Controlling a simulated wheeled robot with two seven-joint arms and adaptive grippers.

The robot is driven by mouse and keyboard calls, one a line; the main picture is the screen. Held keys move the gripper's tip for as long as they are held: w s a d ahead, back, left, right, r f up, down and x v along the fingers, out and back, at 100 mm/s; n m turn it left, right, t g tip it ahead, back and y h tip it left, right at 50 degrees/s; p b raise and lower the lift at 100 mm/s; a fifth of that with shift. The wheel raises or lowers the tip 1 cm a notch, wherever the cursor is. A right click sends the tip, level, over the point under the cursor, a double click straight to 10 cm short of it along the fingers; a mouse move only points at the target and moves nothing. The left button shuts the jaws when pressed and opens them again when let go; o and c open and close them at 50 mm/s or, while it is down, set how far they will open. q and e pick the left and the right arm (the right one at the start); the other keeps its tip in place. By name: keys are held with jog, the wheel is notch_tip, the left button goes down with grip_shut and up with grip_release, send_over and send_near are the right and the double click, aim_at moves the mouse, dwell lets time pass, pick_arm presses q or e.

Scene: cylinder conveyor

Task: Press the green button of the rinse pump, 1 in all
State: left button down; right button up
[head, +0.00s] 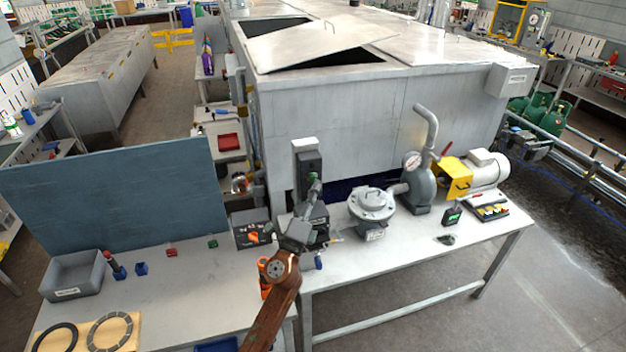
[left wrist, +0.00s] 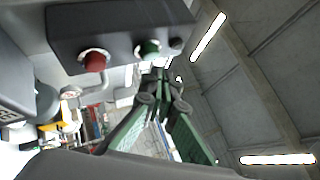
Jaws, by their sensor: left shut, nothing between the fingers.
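A dark control box (head: 307,160) stands upright at the back edge of the right table. In the left wrist view the box (left wrist: 120,22) fills the top and carries a red button (left wrist: 94,60) and a green button (left wrist: 149,50). My left gripper (head: 316,184) is in front of the box, its fingers pointing up at it. In the left wrist view the closed, empty fingers (left wrist: 158,78) have their tips just below the green button; I cannot tell whether they touch it. In the head view the gripper hides part of the box's front. My right gripper is not in view.
A grey round-lidded filter housing (head: 373,203) stands right of my gripper. Beyond it are a pump with a gauge (head: 413,160) and a white motor (head: 488,168). A large metal tank (head: 330,130) rises behind. A box with an orange knob (head: 252,236) is on the left.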

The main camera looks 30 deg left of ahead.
pick_arm(q)
jog(key=shift+w+a, duration=0.15)
dwell(0.5)
jog(key=shift+w+a, duration=0.15)
jog(key=shift+w+a, duration=0.25)
jog(key=shift+a, duration=0.15)
dwell(1.1)
jog(key=shift+s+d, duration=0.6)
jog(key=shift+d, duration=0.1)
jog(key=shift+s+d+p, duration=0.35)
jog(key=shift+s+d, duration=1.25)
jog(key=shift+d, duration=0.3)
